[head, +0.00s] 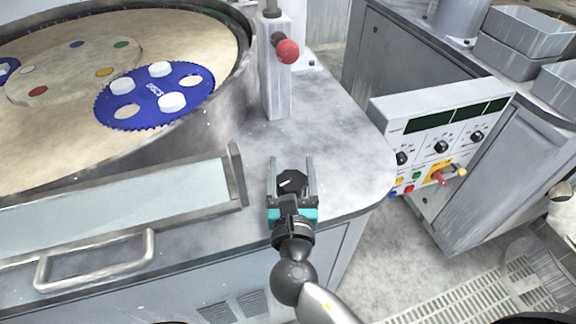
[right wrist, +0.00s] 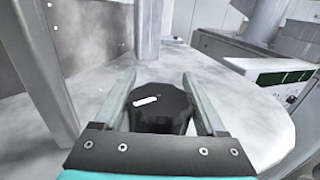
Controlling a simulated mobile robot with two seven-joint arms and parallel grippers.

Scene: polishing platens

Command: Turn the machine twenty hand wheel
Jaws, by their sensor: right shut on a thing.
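The hand wheel is a black scalloped knob (head: 291,182) with a white mark on its top, on the grey machine top near its front right corner. It also shows in the right wrist view (right wrist: 160,112), between the fingers. My right gripper (head: 291,168) is around the knob, with one finger on each side, and is shut on it. In the right wrist view the white mark slants slightly up to the right. The knob's lower part and base are hidden by the gripper body. My left gripper does not show in the head view.
A post with a red ball knob (head: 287,51) stands behind the gripper. A blue toothed carrier (head: 150,90) with white discs lies on the round platen at left. A control panel (head: 440,140) with dials and buttons stands at right. Grey trays (head: 515,50) are at the back right.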

